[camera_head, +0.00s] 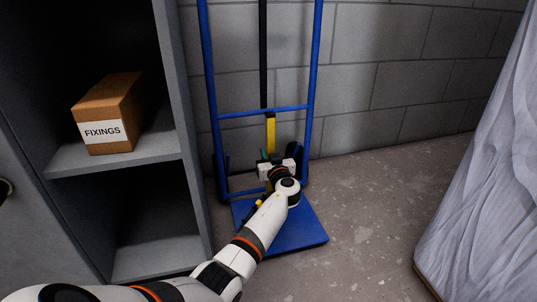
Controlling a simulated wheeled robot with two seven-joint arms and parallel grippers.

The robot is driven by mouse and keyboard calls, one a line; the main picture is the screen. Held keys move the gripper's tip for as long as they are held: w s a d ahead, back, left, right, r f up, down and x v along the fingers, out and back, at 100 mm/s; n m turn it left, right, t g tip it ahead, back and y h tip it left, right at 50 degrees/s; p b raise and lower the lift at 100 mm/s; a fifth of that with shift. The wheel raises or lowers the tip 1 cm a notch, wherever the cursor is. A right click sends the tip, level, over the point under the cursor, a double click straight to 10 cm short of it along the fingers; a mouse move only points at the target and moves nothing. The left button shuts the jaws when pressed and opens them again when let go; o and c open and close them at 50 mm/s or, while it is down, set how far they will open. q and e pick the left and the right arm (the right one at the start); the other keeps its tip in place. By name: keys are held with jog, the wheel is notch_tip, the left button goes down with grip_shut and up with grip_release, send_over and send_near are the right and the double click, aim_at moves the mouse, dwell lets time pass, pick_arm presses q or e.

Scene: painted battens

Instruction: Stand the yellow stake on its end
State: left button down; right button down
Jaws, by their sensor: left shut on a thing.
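The yellow stake (270,138) is upright, in front of the blue hand truck's frame, with a dark tip at its top. My left gripper (271,165) is shut on it below the part that shows best. My wrist and forearm cover the stake's lower part, so I cannot tell whether its bottom end touches the truck's plate. My right gripper is not in view.
The blue hand truck (208,70) stands against the grey block wall, its toe plate (303,234) on the floor. A black bar (263,55) rises behind the stake. At left, a grey shelf unit (177,95) holds a FIXINGS box (113,108). A draped sheet (480,190) is at right; floor between is clear.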

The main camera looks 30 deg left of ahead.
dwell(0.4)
pick_arm(q)
jog(key=c, duration=0.8)
grip_release()
jog(key=shift+f, duration=0.15)
